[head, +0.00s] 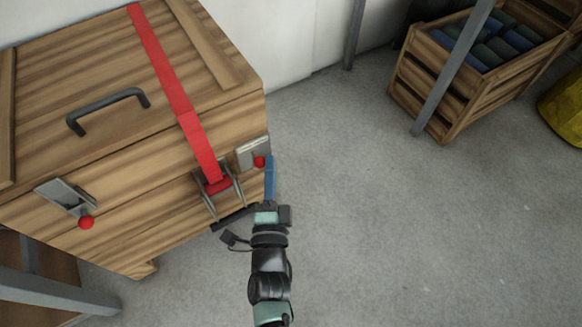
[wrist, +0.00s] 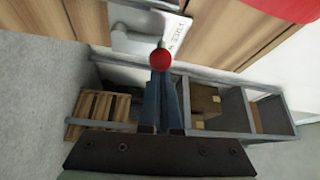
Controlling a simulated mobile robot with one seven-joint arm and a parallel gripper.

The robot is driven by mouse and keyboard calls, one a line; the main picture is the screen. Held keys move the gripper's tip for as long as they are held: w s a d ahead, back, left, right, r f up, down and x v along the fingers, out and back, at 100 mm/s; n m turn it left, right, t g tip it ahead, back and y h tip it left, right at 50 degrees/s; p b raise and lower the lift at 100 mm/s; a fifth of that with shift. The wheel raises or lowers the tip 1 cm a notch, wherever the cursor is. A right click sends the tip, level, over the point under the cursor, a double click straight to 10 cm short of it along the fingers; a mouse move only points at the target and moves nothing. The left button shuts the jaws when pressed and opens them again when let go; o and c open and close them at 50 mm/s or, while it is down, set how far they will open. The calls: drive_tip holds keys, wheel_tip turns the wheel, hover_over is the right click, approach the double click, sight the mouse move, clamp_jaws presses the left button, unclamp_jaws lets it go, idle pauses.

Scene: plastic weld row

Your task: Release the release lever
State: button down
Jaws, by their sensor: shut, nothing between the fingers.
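A wooden crate with a lid (head: 110,110) has a red strap (head: 165,65) across it, running to a metal ratchet buckle (head: 217,190) on its front edge. Two metal latch plates with red-knobbed levers sit on that front: one at the left (head: 86,222), one at the right (head: 260,161). My gripper (head: 270,160) has blue fingers, shut and empty, beside the right red knob. In the wrist view, the fingertips (wrist: 161,73) are just below the red knob (wrist: 161,59), which hangs from a lettered metal plate (wrist: 150,20). I cannot tell whether they touch.
A dark handle (head: 108,108) stands up from the lid. A slatted crate of dark rolls (head: 420,95) and a grey post (head: 450,70) stand at the upper right. The grey floor (head: 400,230) to the right is clear. A metal frame (head: 50,290) is at lower left.

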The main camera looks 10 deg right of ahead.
drive_tip(key=shift+s+a+n+t, duration=0.3)
drive_tip(key=shift+a+n+t, duration=0.1)
drive_tip(key=shift+a+n, duration=0.45)
drive_tip(key=shift+s+a+f, duration=0.1)
drive_tip(key=shift+s+a, duration=0.05)
drive_tip(key=shift+a, duration=0.35)
